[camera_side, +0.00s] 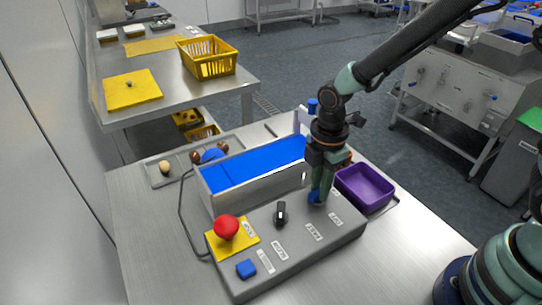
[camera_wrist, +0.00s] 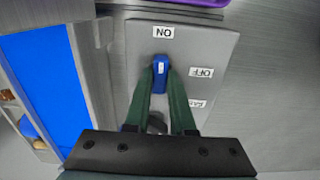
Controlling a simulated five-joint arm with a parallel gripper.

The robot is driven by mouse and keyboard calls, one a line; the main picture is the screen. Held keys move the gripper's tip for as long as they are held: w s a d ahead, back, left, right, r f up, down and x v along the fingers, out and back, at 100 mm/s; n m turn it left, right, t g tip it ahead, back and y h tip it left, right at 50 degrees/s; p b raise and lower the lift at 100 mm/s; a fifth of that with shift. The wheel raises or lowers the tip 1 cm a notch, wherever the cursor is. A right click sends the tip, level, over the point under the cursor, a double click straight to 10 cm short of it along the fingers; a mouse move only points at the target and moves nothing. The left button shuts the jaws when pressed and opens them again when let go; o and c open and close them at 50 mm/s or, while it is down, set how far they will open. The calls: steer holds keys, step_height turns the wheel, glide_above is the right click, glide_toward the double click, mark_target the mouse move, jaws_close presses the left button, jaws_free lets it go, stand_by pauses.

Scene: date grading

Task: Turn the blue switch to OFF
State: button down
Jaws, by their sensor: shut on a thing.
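The blue switch (camera_side: 314,198) is a rotary knob at the far right end of a grey control box (camera_side: 345,236). In the wrist view the blue switch (camera_wrist: 160,66) lies lengthwise toward the ON label (camera_wrist: 163,32), with a pale mark on its top. The OFF label (camera_wrist: 201,72) is to its right, apart from the knob's line. My gripper (camera_side: 318,192) points down over the switch. In the wrist view my gripper (camera_wrist: 161,76) has its two green fingers closed on either side of the knob, which partly hide its sides.
The box also carries a black knob (camera_side: 281,213), a red mushroom button (camera_side: 226,227) on a yellow plate and a blue push button (camera_side: 247,268). A blue-belted conveyor (camera_side: 250,166) runs close behind. A purple bin (camera_side: 366,188) stands right of my gripper.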

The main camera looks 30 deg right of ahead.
steer(key=shift+m, duration=0.3)
steer(key=m, duration=0.3)
steer(key=shift+m, duration=0.3)
steer(key=m, duration=0.4)
steer(key=shift+m, duration=0.3)
steer(key=m, duration=0.4)
steer(key=shift+m, duration=2.5)
steer(key=c, duration=0.8)
jaws_free()
steer(key=shift+o, duration=0.2)
steer(key=shift+r, duration=0.1)
